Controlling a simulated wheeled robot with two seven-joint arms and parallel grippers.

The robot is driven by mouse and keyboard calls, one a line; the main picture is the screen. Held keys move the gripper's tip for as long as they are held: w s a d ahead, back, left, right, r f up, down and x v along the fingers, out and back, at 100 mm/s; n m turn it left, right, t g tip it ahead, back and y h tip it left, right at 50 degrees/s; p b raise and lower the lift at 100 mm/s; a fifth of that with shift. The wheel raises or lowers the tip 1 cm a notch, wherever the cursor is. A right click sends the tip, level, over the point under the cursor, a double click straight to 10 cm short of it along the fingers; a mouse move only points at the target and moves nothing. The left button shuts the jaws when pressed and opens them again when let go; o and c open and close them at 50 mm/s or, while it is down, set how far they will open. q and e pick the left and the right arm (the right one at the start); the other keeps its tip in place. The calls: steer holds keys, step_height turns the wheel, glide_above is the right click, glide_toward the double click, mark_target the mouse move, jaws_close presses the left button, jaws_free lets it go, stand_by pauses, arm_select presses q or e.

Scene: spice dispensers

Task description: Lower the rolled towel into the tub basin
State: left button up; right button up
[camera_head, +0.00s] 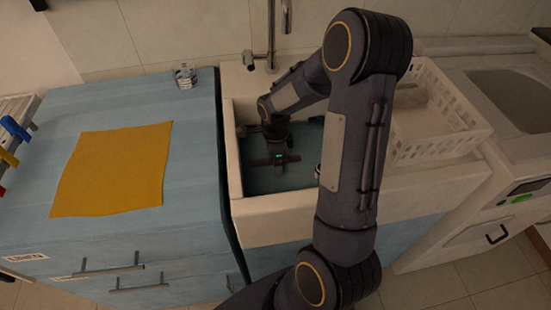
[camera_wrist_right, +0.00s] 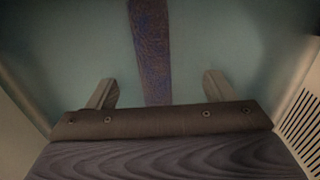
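The tub basin (camera_head: 262,232) is a pale sink with a teal interior, set between the blue cabinet and a white basket. My right gripper (camera_head: 279,160) is down inside the basin. In the right wrist view its two fingers (camera_wrist_right: 160,92) stand wide apart over the teal surface. A narrow purple-blue patterned strip (camera_wrist_right: 152,50) runs between them with clear gaps on both sides; I cannot tell whether it is the rolled towel. A grey-beige roll-like thing (camera_head: 413,95) lies in the basket, partly hidden by my arm. My left gripper is out of view.
The white perforated basket (camera_head: 465,147) stands right of the basin, and its slotted side (camera_wrist_right: 303,125) shows at right in the wrist view. A faucet (camera_head: 271,40) rises behind the basin. A yellow cloth (camera_head: 112,170) and small jar (camera_head: 185,77) are on the blue cabinet (camera_head: 195,150).

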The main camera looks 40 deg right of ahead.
steer(key=shift+r+p, duration=0.3)
steer(key=shift+r, duration=3.6)
